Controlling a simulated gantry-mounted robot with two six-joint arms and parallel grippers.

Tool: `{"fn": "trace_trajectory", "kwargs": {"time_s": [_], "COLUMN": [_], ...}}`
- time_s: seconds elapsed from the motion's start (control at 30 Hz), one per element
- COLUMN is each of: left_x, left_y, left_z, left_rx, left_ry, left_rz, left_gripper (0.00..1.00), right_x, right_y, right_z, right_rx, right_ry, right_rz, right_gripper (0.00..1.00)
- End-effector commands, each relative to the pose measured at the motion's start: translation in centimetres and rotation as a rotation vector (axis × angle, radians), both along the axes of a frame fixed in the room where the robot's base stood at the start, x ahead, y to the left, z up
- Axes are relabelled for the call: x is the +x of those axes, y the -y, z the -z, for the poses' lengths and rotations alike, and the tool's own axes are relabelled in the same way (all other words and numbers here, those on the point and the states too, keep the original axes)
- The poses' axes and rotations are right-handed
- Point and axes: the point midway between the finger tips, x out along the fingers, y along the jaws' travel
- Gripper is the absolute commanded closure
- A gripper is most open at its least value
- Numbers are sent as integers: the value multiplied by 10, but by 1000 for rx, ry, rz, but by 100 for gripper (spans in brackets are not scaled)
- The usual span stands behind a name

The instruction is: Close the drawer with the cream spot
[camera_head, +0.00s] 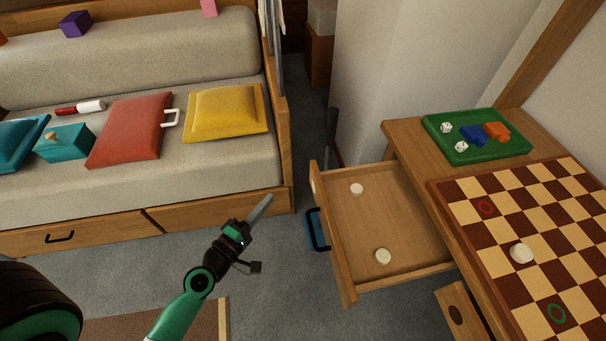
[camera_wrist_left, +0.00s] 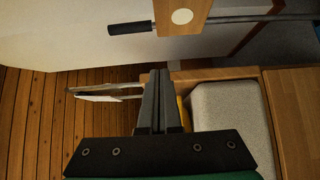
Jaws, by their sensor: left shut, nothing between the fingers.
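The drawer with the cream spot (camera_head: 335,240) is pulled out from the table at the right in the head view, with two cream round pieces lying inside. In the left wrist view its wooden front shows at the top, and the cream spot (camera_wrist_left: 182,16) is on it. My left gripper (camera_head: 262,207) is shut and empty, out in front of the drawer and to its left, apart from it. Its closed fingers also show in the left wrist view (camera_wrist_left: 160,80). My right gripper is not in view.
A lower drawer front with a dark spot (camera_head: 456,314) also stands out. A board (camera_head: 480,185) and a green tray (camera_head: 436,128) are on the table. A blue object with a dark handle (camera_head: 316,240) is beside the drawer. A sofa (camera_head: 215,150) stands left; grey floor lies between.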

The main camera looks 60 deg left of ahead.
Motion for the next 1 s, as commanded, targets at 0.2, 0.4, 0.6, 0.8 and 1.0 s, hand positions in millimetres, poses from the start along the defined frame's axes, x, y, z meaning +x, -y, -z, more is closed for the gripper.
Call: {"fn": "trace_trajectory", "kwargs": {"time_s": [0.2,0.4,0.6,0.8,1.0], "left_x": [19,57,95,122,129], "left_y": [-8,-26,-45,-32,-30], "left_z": [-2,-4,-3,-5,-1], "left_rx": [4,4,4,3,3], "left_ry": [0,3,1,0,1], "left_rz": [5,6,6,8,5], "left_gripper": [100,100,100,100,100], "right_x": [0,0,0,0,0], "right_y": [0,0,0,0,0], "right_z": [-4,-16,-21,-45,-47], "right_rx": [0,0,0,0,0], "right_ry": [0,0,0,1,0], "right_rz": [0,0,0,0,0], "right_gripper": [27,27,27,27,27]}}
